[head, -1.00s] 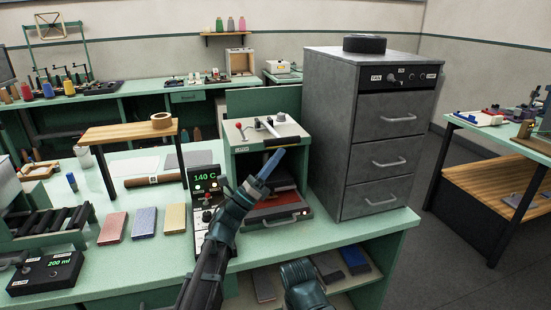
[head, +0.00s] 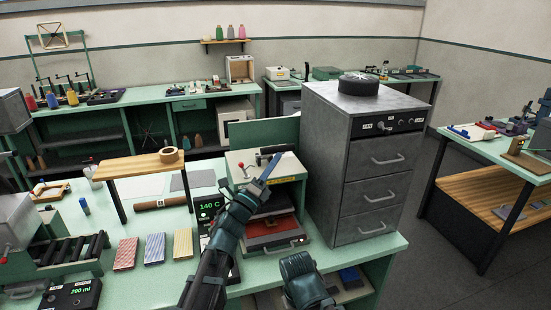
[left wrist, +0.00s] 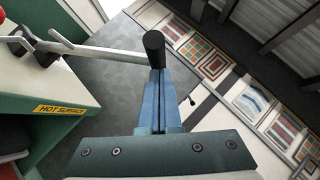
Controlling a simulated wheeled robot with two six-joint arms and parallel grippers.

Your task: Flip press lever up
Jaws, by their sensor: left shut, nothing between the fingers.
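The press (head: 284,166) is a pale-topped green box on the bench, with a red knob (head: 242,166) on top. In the left wrist view its metal lever (left wrist: 100,50) runs out level from the press top and ends in a black grip (left wrist: 154,47). In the head view my arm and fingers hide most of the lever. My left gripper (head: 270,164) is shut and empty in front of the press top. In the left wrist view its blue fingertips (left wrist: 161,74) are right at the black grip; whether they touch cannot be told.
A grey drawer cabinet (head: 376,205) stands close right of the press. A control box (head: 208,205) reading 140 C is at its left. A yellow HOT SURFACE label (left wrist: 59,109) is on the press side.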

